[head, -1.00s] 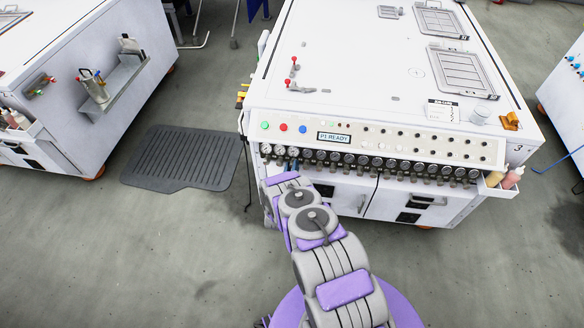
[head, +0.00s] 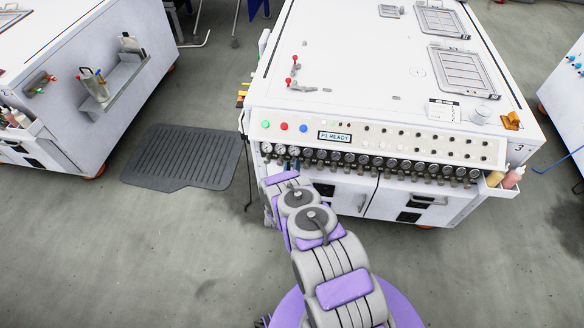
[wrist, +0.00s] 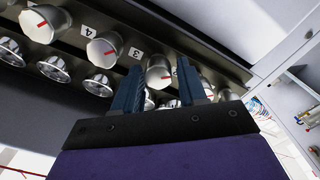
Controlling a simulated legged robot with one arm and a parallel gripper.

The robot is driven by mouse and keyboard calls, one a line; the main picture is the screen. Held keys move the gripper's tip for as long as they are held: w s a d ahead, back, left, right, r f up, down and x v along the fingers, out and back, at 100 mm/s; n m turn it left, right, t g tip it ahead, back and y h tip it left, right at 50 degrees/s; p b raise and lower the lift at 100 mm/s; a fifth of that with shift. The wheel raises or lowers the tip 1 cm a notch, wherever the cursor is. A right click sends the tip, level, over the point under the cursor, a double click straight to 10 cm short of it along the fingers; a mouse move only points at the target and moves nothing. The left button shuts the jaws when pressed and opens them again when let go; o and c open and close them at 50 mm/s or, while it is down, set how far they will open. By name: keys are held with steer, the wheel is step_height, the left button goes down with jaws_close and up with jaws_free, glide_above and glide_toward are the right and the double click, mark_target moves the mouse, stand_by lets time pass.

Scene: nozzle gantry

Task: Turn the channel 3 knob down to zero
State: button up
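In the wrist view, a silver knob (wrist: 158,72) with a red pointer line sits between the two dark blue fingers of my gripper (wrist: 159,65). The label "3" (wrist: 137,53) is just up and left of this knob. The fingers are apart, one on each side of the knob, with small gaps seeming to show; contact is hard to judge. Another silver knob (wrist: 105,48) is to the left, near the label "4". In the head view, my arm reaches the left end of the row of gauges and knobs (head: 335,157); my gripper is not clear there.
Several round gauges (wrist: 55,69) line the row below the knobs in the wrist view. In the head view, the white machine (head: 345,60) has a panel with a "P1 READY" display (head: 334,136) and buttons. A grey floor mat (head: 182,157) lies left on open floor.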

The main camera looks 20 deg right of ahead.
steer(key=v, duration=1.7)
steer(key=shift+a, duration=0.2)
steer(key=shift+s, duration=0.1)
